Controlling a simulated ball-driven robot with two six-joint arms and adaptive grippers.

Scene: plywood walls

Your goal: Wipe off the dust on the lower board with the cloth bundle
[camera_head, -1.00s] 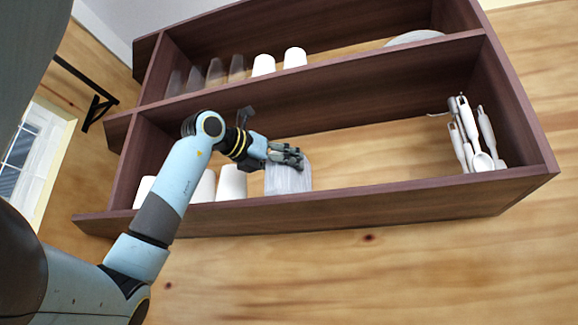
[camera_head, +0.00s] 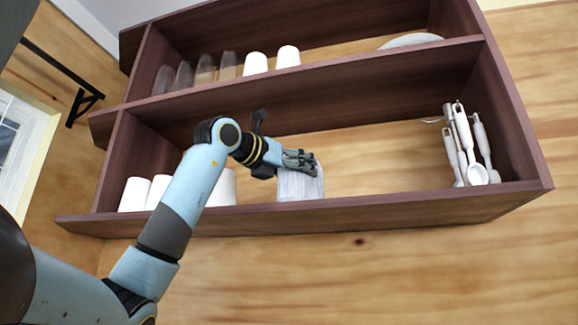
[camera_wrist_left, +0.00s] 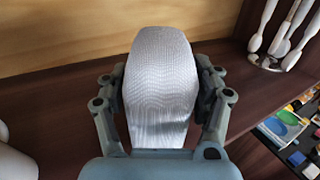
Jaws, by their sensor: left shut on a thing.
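My left gripper (camera_head: 300,161) is shut on the cloth bundle (camera_head: 298,186), a whitish ribbed block. In the left wrist view the cloth bundle (camera_wrist_left: 160,90) stands between the two fingers of the gripper (camera_wrist_left: 162,100). The bundle is at the lower board (camera_head: 390,198), near its middle, and seems to rest on it; its underside is hidden. The lower board (camera_wrist_left: 60,125) shows as dark reddish wood in the wrist view. I cannot make out dust on it in either view. My right gripper is not in view.
White cups (camera_head: 135,195) stand on the lower board at the left, partly behind my arm. White utensils (camera_head: 466,150) stand at its right end. The board between bundle and utensils is clear. The upper shelf (camera_head: 330,62) holds glasses (camera_head: 205,70), white cups (camera_head: 288,57) and a plate (camera_head: 411,41).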

